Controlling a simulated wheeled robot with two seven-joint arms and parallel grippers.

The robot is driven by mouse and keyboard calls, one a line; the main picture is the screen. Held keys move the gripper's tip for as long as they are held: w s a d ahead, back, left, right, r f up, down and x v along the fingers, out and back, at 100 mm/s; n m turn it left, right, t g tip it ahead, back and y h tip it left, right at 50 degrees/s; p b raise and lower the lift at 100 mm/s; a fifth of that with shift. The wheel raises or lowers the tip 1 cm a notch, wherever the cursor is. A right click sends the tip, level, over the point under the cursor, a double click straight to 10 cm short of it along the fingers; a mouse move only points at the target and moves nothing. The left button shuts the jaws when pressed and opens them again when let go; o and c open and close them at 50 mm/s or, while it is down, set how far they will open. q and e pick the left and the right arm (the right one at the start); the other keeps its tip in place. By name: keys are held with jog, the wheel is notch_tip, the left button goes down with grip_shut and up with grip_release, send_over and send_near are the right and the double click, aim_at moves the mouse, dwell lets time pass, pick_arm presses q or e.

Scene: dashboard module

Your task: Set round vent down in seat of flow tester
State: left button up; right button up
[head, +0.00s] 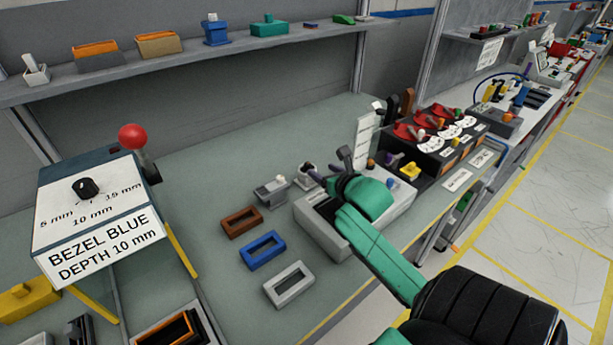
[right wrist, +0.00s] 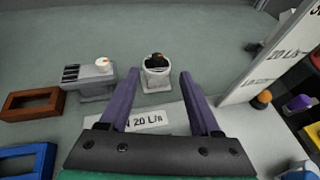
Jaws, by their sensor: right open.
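My right gripper (head: 328,168) is open over the back of a grey box with a sloped front, which looks like the flow tester (head: 376,217). In the right wrist view its two purple fingers (right wrist: 161,76) are spread with nothing gripped. A small whitish piece with a dark round top, perhaps the round vent (right wrist: 156,72), stands upright between or just beyond the fingertips; it also shows in the head view (head: 306,169). I cannot tell whether it sits in a seat. A "20 L/s" label (right wrist: 148,121) shows below, between the fingers. My left gripper is not in view.
A grey slotted block (right wrist: 92,77) stands left of the whitish piece. Brown (head: 241,222), blue (head: 263,258) and white (head: 289,292) frames lie nearer. An upright "20 L/s" sign (right wrist: 262,62) rises to the right. The bench behind is clear.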

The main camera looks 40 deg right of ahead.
aim_at(308, 164)
jog(key=x, duration=0.3)
jog(key=p+x, duration=0.1)
jog(key=x, duration=0.2)
jog(key=p+x, duration=0.1)
jog(key=x, duration=0.3)
jog(key=shift+a+f, duration=0.2)
jog(key=shift+a, duration=0.1)
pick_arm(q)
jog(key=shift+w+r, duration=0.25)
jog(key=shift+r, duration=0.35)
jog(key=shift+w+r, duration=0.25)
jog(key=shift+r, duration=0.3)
pick_arm(e)
jog(key=shift+s, duration=0.15)
grip_shut()
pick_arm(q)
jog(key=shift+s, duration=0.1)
